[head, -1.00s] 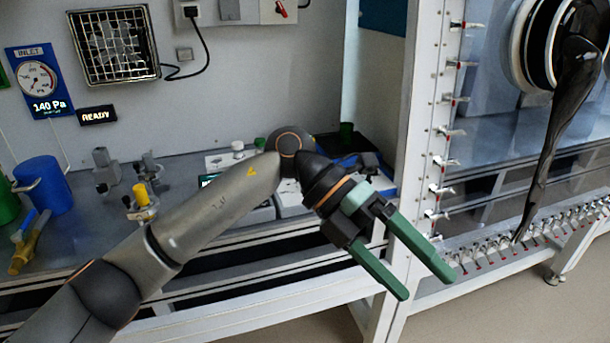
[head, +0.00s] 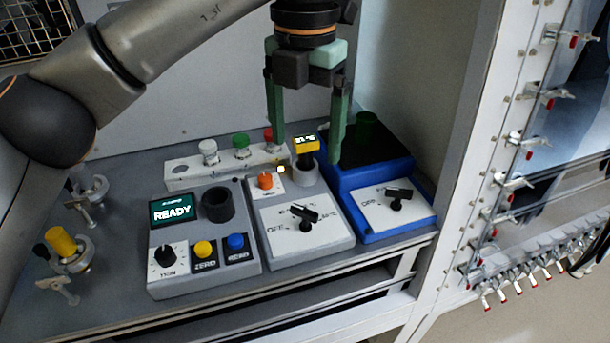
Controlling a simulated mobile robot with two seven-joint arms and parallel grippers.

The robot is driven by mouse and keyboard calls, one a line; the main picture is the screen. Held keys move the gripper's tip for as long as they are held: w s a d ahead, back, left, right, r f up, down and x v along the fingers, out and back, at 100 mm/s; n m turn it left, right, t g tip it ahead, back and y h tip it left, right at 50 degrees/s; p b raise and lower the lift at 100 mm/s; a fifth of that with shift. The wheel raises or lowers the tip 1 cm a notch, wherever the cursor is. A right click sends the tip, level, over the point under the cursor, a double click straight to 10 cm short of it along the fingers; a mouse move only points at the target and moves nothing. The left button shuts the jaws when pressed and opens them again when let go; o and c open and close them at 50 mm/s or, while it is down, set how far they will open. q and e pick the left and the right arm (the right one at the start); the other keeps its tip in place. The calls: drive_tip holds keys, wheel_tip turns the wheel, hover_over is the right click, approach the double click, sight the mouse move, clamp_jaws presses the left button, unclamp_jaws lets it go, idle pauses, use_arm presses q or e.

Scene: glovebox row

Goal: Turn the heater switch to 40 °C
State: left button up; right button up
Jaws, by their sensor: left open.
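Two units with black rotary switches stand on the bench. The grey unit's switch (head: 303,215) sits on a white plate, with OFF at its left and a blurred label at its right. The blue unit's switch (head: 398,195) sits on a similar plate. The small print does not show clearly which is the heater. Both handles point roughly sideways, slightly tilted. My left gripper (head: 307,150) is open and empty, its green fingers pointing down above and behind the grey unit's switch, apart from both switches. My right gripper is not in view.
A READY console (head: 205,280) stands left. A white frame post (head: 455,150) rises at the right.

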sight(305, 208)
use_arm(q)
wheel_tip(305, 208, down, 12)
drive_tip(key=shift+s+f+b, duration=0.1)
drive_tip(key=shift+f+b, duration=0.15)
drive_tip(key=shift+b, duration=0.15)
drive_tip(key=c, duration=1.4)
